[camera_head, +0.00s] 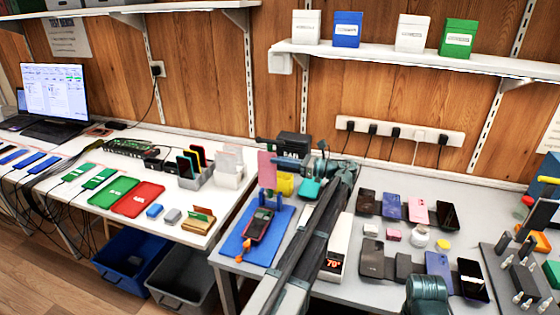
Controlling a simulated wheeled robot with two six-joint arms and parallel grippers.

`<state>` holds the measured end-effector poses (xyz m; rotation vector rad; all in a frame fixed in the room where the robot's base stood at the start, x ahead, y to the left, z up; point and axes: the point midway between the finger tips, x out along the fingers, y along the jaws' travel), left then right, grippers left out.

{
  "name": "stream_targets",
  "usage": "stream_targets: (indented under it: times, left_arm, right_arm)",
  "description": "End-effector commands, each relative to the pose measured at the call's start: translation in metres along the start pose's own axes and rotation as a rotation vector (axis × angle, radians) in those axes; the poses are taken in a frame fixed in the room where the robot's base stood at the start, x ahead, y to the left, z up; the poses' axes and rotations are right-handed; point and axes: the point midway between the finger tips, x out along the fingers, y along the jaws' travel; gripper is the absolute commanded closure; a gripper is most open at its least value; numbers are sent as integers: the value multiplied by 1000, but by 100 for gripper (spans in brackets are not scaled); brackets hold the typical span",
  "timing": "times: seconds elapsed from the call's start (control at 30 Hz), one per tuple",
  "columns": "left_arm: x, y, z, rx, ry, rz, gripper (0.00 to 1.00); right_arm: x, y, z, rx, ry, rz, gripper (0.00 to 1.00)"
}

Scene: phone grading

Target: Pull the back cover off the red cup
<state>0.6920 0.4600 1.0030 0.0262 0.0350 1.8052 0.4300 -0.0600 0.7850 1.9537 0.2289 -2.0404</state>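A pink flat panel (267,168), which looks like a phone back cover, stands upright above a small blue stand (267,197) at the back of the blue mat (232,244). My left gripper (281,162) is at the right edge of the panel, its fingers pointing left. At this size I cannot tell whether the fingers are closed on the panel. No red cup can be made out; it may be hidden behind the panel or at the stand.
A dark red handheld meter (259,224) lies on the mat. A white device reading 70 (338,240) and several phones (417,211) lie to the right. Green and red trays (138,199) are left.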

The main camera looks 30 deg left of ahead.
Motion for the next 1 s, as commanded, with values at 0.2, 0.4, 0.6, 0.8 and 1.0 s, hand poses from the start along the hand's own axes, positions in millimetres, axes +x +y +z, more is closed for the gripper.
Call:
stream_targets:
  times: [0.2,0.4,0.6,0.8,1.0]
  left_arm:
    - [0,2,0,1,-1,2,100]
    - [0,3,2,1,-1,2,100]
    - [0,9,11,0,-1,2,100]
    - [0,16,20,0,-1,1,100]
    - [0,23,29,0,-1,1,100]
  right_arm:
    - [0,0,0,0,0,0,100]
    - [-2,0,0,0,0,0,100]
    - [-11,1,1,0,0,0,100]
    - [-20,2,1,0,0,0,100]
    - [-29,3,2,0,0,0,100]
